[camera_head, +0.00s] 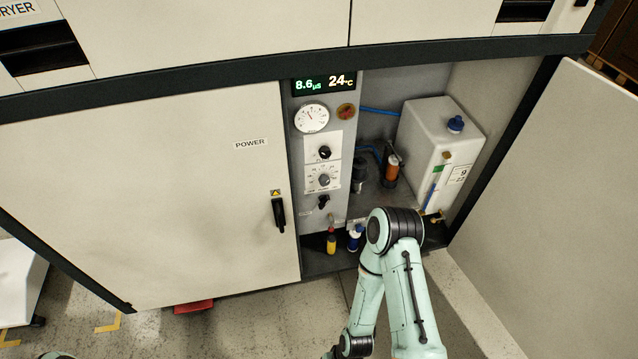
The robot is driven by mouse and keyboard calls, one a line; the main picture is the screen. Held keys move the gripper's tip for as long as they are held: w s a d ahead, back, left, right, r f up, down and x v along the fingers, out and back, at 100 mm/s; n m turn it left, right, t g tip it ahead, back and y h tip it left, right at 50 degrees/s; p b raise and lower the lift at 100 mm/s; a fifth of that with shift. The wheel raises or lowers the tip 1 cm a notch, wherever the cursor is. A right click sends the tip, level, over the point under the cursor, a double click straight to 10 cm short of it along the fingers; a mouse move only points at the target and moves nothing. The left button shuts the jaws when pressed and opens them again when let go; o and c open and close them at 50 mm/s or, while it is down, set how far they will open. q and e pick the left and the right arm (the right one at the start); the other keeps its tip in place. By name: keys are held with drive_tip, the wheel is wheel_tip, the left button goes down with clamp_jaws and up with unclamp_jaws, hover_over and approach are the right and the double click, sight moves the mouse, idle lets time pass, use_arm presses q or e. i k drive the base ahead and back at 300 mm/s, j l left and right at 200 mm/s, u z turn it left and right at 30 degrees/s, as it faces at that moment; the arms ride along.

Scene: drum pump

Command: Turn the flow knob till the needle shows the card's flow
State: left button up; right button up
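A round white gauge (311,118) with a thin needle sits on the grey control panel; the needle seems to point up and left, but its numbers are too small to read. Below it are a black knob (324,153) and a grey knob (324,180) with a scale around it. A smaller black knob or lever (323,201) sits lower. I cannot tell which is the flow knob. A white card (459,175) showing a 9 is on the white tank (432,130). One teal arm of mine rises from the bottom and bends back down; neither gripper shows.
The display (323,84) reads 8.6 µS and 24 °C. A yellow bottle (331,243) and blue-capped bottle (354,238) stand below the panel. The open door (555,190) bounds the right; the POWER door (150,200) is shut.

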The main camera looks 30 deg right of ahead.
sight(324, 153)
drive_tip(key=k+l, duration=0.2)
drive_tip(key=l, duration=0.15)
drive_tip(key=k+l+z, duration=0.1)
drive_tip(key=k+l, duration=0.35)
drive_tip(key=l, duration=0.2)
drive_tip(key=l+z, duration=0.1)
drive_tip(key=z, duration=1.35)
drive_tip(key=k+l, duration=0.05)
